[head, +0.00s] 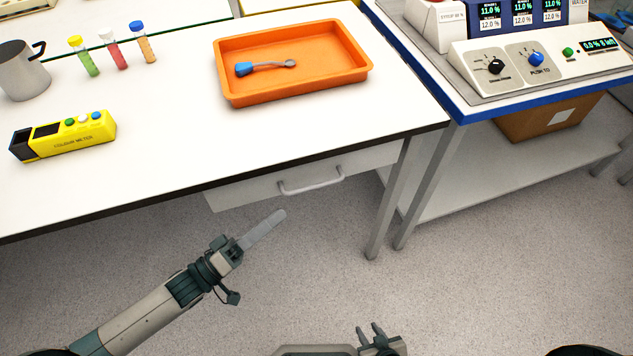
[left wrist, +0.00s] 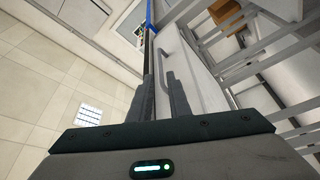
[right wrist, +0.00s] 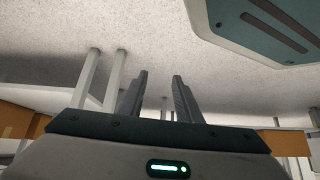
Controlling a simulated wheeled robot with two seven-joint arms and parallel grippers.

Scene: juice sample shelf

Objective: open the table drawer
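The white table drawer (head: 245,190) sits under the front edge of the table and looks shut. Its grey bar handle (head: 312,181) is on the front. My left gripper (head: 268,226) is below and to the left of the handle, pointing toward it, apart from it. In the left wrist view the left gripper (left wrist: 158,78) has a gap between its fingers and holds nothing. The handle (left wrist: 178,52) shows beyond its fingertips there. My right gripper (head: 371,330) is low in the head view, away from the drawer. Its fingers (right wrist: 159,76) are apart and empty.
A table leg (head: 385,215) stands right of the drawer. Floor in front is clear.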

